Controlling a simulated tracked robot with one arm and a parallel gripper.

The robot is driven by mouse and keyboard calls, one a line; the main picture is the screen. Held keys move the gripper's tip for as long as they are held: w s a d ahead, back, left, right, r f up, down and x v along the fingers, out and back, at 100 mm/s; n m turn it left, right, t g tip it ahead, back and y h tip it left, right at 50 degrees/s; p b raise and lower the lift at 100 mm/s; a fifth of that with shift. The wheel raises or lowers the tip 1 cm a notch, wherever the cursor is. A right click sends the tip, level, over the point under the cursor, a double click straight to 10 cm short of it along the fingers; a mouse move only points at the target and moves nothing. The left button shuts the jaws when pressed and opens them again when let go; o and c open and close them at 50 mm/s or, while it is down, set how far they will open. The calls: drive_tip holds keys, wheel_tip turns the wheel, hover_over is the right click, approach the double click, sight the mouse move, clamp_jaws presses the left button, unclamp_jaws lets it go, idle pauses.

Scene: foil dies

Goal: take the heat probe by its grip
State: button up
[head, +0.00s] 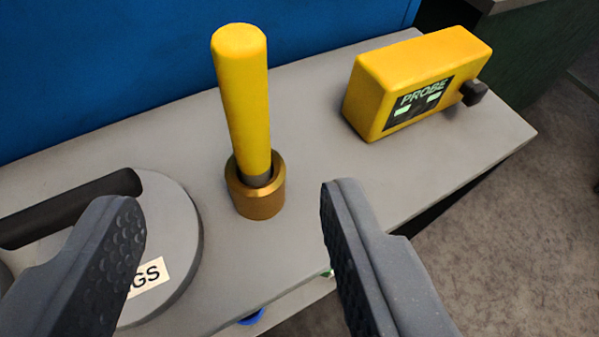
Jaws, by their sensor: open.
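The heat probe's yellow grip (243,100) stands nearly upright in a brass-coloured holder (258,200) on the grey bench top. The lower end of the probe is hidden inside the holder. My gripper (233,202) is open and empty, with one dark finger at the lower left and one at the lower right of the view. The grip and holder show between the fingers and beyond them, and neither finger appears to touch them.
A yellow box marked PROBE (415,80) with a dark knob sits on the bench at the right. A round grey lid (180,235) with a black handle and a partly hidden label lies at the left. A blue panel (150,60) rises behind the bench.

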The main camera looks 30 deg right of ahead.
sight(245, 108)
drive_tip(key=x, duration=0.8)
drive_tip(key=shift+w, duration=0.2)
drive_tip(key=shift+b+x, duration=0.5)
drive_tip(key=shift+x, duration=2.1)
drive_tip(key=shift+s+f, duration=0.15)
clamp_jaws()
